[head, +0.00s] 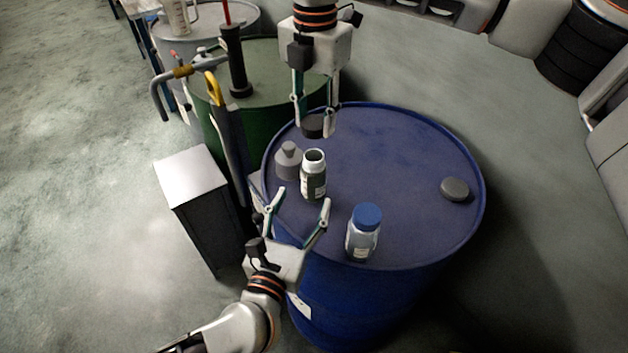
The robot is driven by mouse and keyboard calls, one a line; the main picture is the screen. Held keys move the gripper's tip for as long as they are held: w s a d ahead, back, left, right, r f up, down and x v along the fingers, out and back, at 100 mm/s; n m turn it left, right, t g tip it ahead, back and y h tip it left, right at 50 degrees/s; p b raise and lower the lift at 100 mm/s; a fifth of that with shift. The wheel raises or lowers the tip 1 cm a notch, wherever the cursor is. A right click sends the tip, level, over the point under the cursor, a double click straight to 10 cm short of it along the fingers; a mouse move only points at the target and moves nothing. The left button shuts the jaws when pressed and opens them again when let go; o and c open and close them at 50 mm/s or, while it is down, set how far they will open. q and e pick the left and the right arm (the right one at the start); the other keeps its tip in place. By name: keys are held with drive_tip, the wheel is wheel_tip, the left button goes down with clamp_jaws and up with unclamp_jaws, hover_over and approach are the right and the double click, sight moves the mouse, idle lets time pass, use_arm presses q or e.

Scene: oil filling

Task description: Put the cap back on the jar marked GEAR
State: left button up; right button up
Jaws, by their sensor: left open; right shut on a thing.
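An open jar (313,187) with a pale label and no cap stands upright on the blue drum (400,150), left of its middle. I cannot read whether it says GEAR. My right gripper (316,130), coming from the top, is shut on a dark round cap (312,122). It holds the cap a little behind the open jar's mouth, apart from it. My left gripper (301,197) is open and empty, its fingers spread in front of the open jar. A second dark cap (455,189) lies at the drum's right side.
A clear jar with a blue cap (366,216) stands at the front of the drum. A grey necked object (288,162) stands close left of the open jar. A green drum with a pump (238,70) and a metal cabinet (190,178) are at left. The drum's right half is mostly free.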

sight(310, 186)
use_arm(q)
drive_tip(key=x, duration=0.8)
clamp_jaws()
use_arm(e)
drive_tip(key=shift+f, duration=2.5)
